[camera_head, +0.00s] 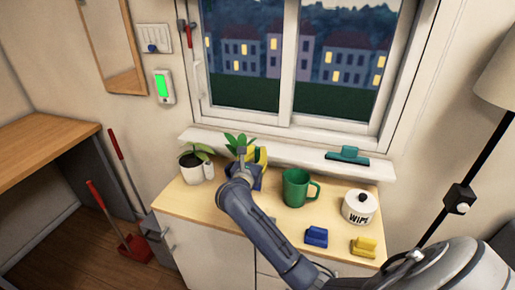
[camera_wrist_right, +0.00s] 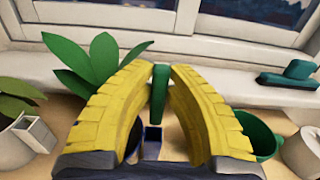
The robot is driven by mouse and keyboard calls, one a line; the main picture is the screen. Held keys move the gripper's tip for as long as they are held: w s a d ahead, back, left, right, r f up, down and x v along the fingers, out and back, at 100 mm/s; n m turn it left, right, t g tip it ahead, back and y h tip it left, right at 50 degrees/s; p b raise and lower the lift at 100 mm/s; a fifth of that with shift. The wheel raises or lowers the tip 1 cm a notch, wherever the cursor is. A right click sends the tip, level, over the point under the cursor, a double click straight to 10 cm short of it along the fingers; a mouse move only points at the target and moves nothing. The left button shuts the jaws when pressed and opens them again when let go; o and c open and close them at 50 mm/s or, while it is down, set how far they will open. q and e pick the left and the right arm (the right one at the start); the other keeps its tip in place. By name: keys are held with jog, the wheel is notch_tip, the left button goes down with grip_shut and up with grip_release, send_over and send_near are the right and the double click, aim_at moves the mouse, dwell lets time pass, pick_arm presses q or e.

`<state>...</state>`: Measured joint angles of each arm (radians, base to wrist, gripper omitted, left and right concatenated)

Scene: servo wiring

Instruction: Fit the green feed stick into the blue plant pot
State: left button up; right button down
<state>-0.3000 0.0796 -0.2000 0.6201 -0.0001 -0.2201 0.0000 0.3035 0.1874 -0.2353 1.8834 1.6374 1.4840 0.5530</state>
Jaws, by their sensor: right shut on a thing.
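My right gripper (camera_head: 256,156) is at the back of the wooden cabinet top, among the plants. In the right wrist view its yellow fingers (camera_wrist_right: 160,78) are shut on the green feed stick (camera_wrist_right: 159,88), which hangs upright between them. Below the stick's lower end is a small dark blue square opening (camera_wrist_right: 152,136), apparently part of the blue plant pot (camera_head: 259,182). A gap seems to show between stick and opening. The pot is mostly hidden behind my arm and fingers; its leafy plant (camera_wrist_right: 97,62) rises left of the fingers. My left gripper is not in view.
A white pot with a plant (camera_head: 191,174) and a white square holder stands left of the blue pot. A green mug (camera_head: 296,188) and a white lidded pot (camera_head: 358,208) stand right. Blue (camera_head: 316,236) and yellow (camera_head: 363,246) blocks lie in front. The windowsill (camera_head: 290,152) runs close behind.

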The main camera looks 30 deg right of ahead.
jog(key=shift+f, duration=1.05)
jog(key=shift+f, duration=2.6)
dwell(1.0)
jog(key=c, duration=1.3)
grip_release()
jog(key=shift+c, duration=0.2)
jog(key=shift+r, duration=5)
